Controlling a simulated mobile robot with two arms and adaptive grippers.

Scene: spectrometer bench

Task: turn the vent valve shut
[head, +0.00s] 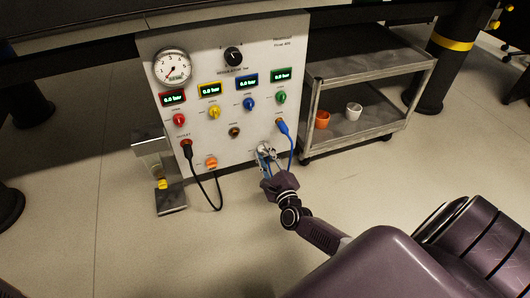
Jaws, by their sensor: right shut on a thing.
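The grey instrument panel (262,62) stands upright at the upper middle of the head view. My right gripper (266,152) is at its lower right part, with the arm coming up from the lower right. Its fingers are shut on a fitting on the panel face, which I take for the vent valve; the fingers hide nearly all of it, so its handle angle cannot be read. An orange knob (211,162) sits left of the gripper, with clear panel between. My left gripper is not in view.
A blue hose (291,150) hangs close beside my right gripper. A black hose (217,195) loops down at the left. A dial gauge (172,67) and several coloured knobs are above. A grey cart (366,70) with an orange cup (321,119) and white cup (353,111) stands right.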

